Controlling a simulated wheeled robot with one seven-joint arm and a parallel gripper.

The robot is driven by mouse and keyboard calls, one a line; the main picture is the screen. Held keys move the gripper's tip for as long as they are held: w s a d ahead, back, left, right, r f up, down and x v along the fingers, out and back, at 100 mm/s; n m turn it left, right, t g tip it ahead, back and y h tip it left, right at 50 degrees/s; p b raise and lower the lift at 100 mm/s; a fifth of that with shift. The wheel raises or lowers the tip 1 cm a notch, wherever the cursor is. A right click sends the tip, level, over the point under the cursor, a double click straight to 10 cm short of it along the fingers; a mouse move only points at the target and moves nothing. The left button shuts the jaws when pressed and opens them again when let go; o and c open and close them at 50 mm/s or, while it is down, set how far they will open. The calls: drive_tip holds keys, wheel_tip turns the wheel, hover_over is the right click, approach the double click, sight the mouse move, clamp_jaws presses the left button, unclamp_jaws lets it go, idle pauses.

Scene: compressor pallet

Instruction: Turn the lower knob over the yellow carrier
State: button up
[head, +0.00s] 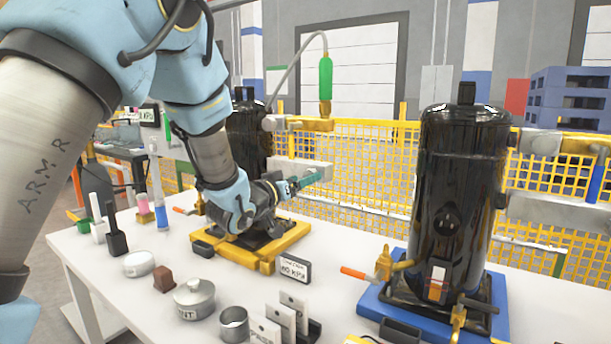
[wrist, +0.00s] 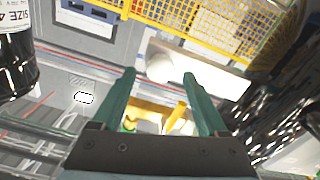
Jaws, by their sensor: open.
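The yellow carrier (head: 283,250) sits on the white table in the head view, left of centre. A black compressor (head: 250,125) stands on it, mostly hidden behind my arm. An orange-tipped handle (head: 183,210) shows left of the carrier, and a brass fitting (head: 318,125) sits high on the right. I cannot make out the lower knob; my arm covers much of that area. My gripper (head: 314,177) is open beside a pale grey block (head: 300,166), right of the compressor. In the wrist view the spread teal fingers (wrist: 158,76) have a pale rounded part and yellow pieces (wrist: 172,115) between or beyond them.
A second black compressor (head: 455,190) stands on a blue carrier (head: 385,303) at right, with an orange-tipped handle (head: 355,272). A lidded pot (head: 194,299), a metal cup (head: 233,323) and a label sign (head: 295,270) stand in front. Yellow mesh fencing (head: 370,165) runs behind.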

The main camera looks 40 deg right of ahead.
drive_tip(key=shift+x, duration=1)
clamp_jaws()
